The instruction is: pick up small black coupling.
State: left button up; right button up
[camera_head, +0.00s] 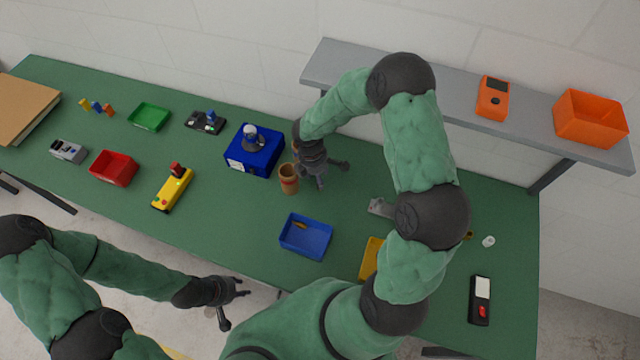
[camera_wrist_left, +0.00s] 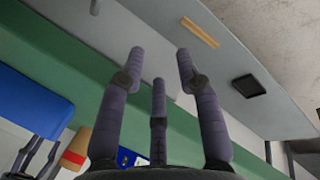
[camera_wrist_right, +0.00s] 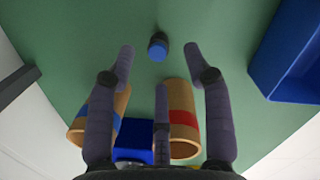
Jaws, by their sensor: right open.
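In the right wrist view a small black coupling (camera_wrist_right: 158,46) with a blue end face lies on the green table, beyond and between my open fingertips. It is not touched by them. I cannot make it out in the head view. My right gripper (camera_head: 333,176) is low over the table, beside the brown tube and the blue box. It is open and empty, and its fingers show in the right wrist view (camera_wrist_right: 158,60). My left gripper (camera_head: 236,298) is open and empty, off the table's front edge; its spread fingers show in the left wrist view (camera_wrist_left: 160,65).
A red-banded brown tube (camera_wrist_right: 181,112) and a blue-banded one (camera_wrist_right: 104,118) stand close to my right fingers. A blue box (camera_head: 236,164) is left of them, a blue tray (camera_head: 303,251) in front. A grey shelf (camera_head: 455,95) runs along the wall behind my right arm.

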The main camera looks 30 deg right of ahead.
jog(key=f, duration=0.4)
jog(key=shift+d+f, duration=0.4)
grip_shut()
